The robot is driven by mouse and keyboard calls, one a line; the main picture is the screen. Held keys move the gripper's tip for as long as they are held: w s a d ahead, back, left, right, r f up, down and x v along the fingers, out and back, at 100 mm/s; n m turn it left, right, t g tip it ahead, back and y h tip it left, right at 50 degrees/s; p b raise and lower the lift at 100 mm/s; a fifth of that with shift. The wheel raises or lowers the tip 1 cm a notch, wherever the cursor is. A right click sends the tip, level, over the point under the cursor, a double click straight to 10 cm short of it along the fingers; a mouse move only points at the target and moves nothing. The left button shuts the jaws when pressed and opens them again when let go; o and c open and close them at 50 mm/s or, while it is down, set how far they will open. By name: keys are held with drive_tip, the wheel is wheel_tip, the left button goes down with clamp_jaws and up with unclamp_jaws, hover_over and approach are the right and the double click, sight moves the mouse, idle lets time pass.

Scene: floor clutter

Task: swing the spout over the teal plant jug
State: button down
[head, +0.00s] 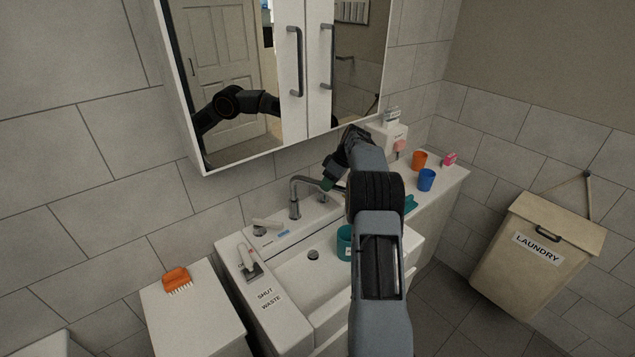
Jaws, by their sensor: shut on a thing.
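The grey metal spout (304,180) rises from the back of the white basin and bends to the right. My gripper (328,183) is shut on the outer end of the spout, and my arm reaches up from the front right. The teal plant jug (344,240) stands in the right part of the basin. My arm hides its right side. The spout's end is behind and above the jug, a little to its left; its tip is partly hidden by my gripper.
The mirror cabinet (306,70) overhangs the basin close to my gripper. A tap lever (266,225) is left of the spout. On the right counter are an orange cup (419,160) and a blue cup (426,180). An orange brush (177,280) lies at left.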

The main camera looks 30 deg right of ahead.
drive_tip(key=shift+w+d, duration=0.2)
drive_tip(key=shift+d, duration=0.1)
idle(0.4)
drive_tip(key=c, duration=0.9)
unclamp_jaws()
drive_tip(key=p+v, duration=0.1)
drive_tip(key=v, duration=0.6)
drive_tip(key=p+v, duration=0.1)
drive_tip(key=v, duration=0.5)
drive_tip(key=shift+w+d+r, duration=0.1)
drive_tip(key=shift+d+r, duration=0.1)
drive_tip(key=shift+r, duration=0.2)
